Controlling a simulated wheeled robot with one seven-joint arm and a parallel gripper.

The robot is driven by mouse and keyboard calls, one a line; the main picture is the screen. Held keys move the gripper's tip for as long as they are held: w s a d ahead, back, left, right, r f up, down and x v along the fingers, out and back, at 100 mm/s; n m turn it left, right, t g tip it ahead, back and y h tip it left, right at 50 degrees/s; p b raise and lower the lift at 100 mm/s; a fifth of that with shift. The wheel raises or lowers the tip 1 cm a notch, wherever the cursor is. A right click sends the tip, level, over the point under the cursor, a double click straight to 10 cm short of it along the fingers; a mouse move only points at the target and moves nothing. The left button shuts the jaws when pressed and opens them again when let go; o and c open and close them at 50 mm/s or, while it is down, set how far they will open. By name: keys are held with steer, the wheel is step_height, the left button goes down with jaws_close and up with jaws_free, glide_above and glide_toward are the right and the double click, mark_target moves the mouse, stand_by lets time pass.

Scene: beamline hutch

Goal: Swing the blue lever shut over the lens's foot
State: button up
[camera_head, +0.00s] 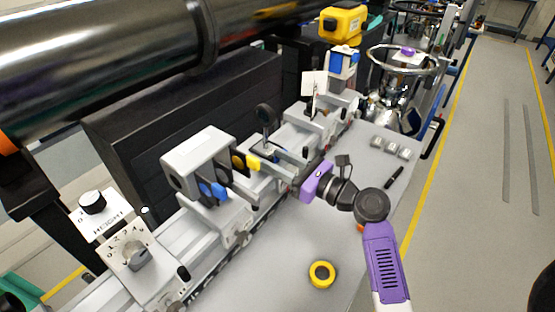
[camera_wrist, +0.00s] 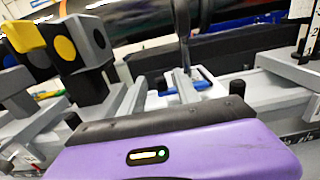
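The lens (camera_head: 264,113) is a dark round disc on a thin post, upright on a grey carrier on the rail. The blue lever (camera_wrist: 190,87) lies low behind two grey bars near the post's foot in the wrist view. A little of it shows at the foot in the head view (camera_head: 271,155). I cannot tell whether it touches the foot. My purple gripper (camera_head: 315,182) is at the rail's near side, right of and below the lens. Its body fills the bottom of the wrist view (camera_wrist: 175,150); its fingers are hidden, so I cannot tell open from shut.
A grey box with blue and yellow knobs (camera_head: 197,158) stands left of the lens. A white card (camera_head: 314,84) stands on the right. A yellow ring (camera_head: 322,274), small grey blocks (camera_head: 390,146) and a black pen (camera_head: 393,177) lie on the bench. A black beam pipe (camera_head: 100,60) hangs overhead.

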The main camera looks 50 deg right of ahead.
jaws_close()
steer(key=shift+d+y, duration=0.1)
steer(key=shift+y, duration=0.2)
steer(key=shift+s+d+n+g+y+p, duration=0.25)
steer(key=shift+n+g+y+p, duration=0.35)
steer(key=shift+n+y, duration=0.9)
steer(key=shift+s+d+n+g+y+p, duration=0.15)
steer(key=shift+d+n+g+y+p, duration=0.5)
steer(key=shift+y, duration=1.25)
steer(key=shift+s+d+n+g+y+p, duration=0.1)
steer(key=shift+s+n+g+y+p, duration=0.2)
steer(key=shift+n+g+y, duration=0.9)
steer(key=shift+n+t+y, duration=0.35)
steer(key=shift+n+y, duration=0.1)
steer(key=shift+y, duration=0.15)
